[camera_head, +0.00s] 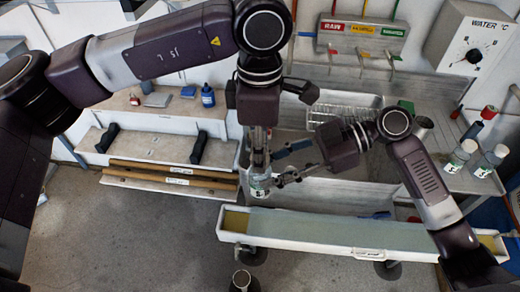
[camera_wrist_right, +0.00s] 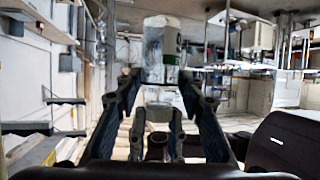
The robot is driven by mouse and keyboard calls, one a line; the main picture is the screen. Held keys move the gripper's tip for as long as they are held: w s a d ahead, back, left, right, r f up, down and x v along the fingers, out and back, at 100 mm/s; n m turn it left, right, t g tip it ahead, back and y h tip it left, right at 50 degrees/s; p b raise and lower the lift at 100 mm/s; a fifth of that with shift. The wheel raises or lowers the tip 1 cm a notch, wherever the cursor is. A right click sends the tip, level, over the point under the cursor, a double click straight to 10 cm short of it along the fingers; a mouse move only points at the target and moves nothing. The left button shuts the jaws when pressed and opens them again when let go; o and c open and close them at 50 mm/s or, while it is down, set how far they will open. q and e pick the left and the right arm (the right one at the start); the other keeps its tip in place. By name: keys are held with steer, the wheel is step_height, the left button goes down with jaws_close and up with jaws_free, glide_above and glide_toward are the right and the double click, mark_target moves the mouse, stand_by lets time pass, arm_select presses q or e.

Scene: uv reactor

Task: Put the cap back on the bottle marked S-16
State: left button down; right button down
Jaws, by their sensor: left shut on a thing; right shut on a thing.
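A small clear bottle (camera_head: 260,186) with a pale label and a greenish band is held up in front of the sink. My left gripper (camera_head: 259,163) comes down from above and is shut at its top, on what looks like the cap; the fingers largely hide it. My right gripper (camera_head: 277,182) reaches in from the right and is shut at the bottle's side. In the right wrist view the bottle (camera_wrist_right: 161,48) stands between my right fingertips (camera_wrist_right: 158,84). The label's writing is too small to read.
Two similar bottles stand at the right, one (camera_head: 460,157) beside the other (camera_head: 490,162), near a red-topped bottle (camera_head: 488,112). A long white trough (camera_head: 340,246) lies below the held bottle. A bench with a blue bottle (camera_head: 208,96) is at left. A sink rack (camera_head: 340,112) is behind.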

arm_select(q)
steer(key=m, duration=0.6)
steer(key=shift+m, duration=0.4)
steer(key=m, duration=0.7)
steer(key=c, duration=1.5)
jaws_free()
steer(key=shift+o, duration=0.2)
step_height(320, 180, up, 12)
